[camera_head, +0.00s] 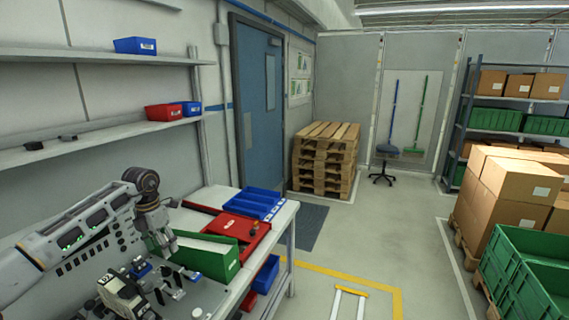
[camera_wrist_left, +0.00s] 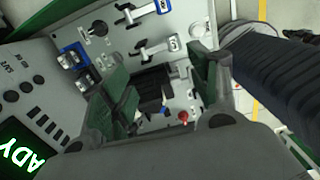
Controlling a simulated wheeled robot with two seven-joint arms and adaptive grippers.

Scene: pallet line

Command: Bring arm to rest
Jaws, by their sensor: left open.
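In the left wrist view the two green-padded fingers of the left gripper (camera_wrist_left: 160,80) stand wide apart. A black part (camera_wrist_left: 154,92) shows between them and appears to lie beyond the fingers; I see no contact. Metal toggle clamps (camera_wrist_left: 155,48) and blue-framed parts (camera_wrist_left: 78,60) are on the grey plate beneath. My right gripper is in neither view.
The bench also holds a green bin (camera_head: 224,262), a red tray (camera_head: 232,227) and a blue tray (camera_head: 250,203). A console screen (camera_wrist_left: 25,150) lies close on the left in the wrist view. Shelves (camera_head: 90,140) line the left wall. Stacked pallets (camera_head: 323,160) and green crates (camera_head: 515,255) stand beyond open floor.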

